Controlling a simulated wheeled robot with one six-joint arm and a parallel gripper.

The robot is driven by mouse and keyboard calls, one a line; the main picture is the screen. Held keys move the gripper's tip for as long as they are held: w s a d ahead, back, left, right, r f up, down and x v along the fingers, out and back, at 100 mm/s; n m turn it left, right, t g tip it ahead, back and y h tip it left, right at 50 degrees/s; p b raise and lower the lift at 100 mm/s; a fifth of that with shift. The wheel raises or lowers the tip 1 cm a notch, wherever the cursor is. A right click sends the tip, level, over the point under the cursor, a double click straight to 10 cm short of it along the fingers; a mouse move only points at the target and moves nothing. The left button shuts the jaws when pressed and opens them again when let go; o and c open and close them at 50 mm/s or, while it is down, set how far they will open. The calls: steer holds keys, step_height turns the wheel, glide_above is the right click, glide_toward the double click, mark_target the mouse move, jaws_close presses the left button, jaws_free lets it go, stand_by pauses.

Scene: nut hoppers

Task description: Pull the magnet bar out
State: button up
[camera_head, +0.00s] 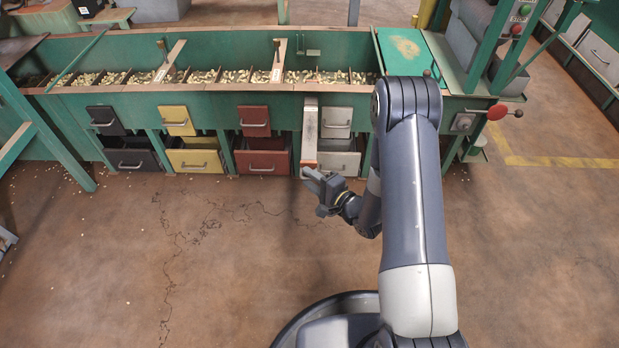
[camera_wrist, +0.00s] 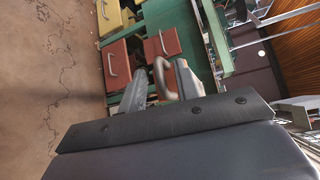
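My gripper (camera_head: 308,177) is just below and in front of that tip. In the wrist view, a brownish looped handle (camera_wrist: 160,72) lies between the two grey fingers of my gripper (camera_wrist: 163,75). The fingers look apart, one on each side of the handle. Whether either touches it is unclear. The bar behind the handle is mostly hidden in the wrist view.
Two similar bars, left (camera_head: 169,62) and middle (camera_head: 277,62), lie across the nut-filled trough. Black (camera_head: 132,160), yellow (camera_head: 195,161), red (camera_head: 262,162) and white (camera_head: 340,163) bins stand below the trough.

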steer(key=p+v, duration=0.2)
steer(key=v, duration=0.8)
steer(key=b+x, duration=0.2)
steer(key=x, duration=0.8)
steer(key=shift+w+a, duration=0.3)
steer(key=shift+w, duration=0.15)
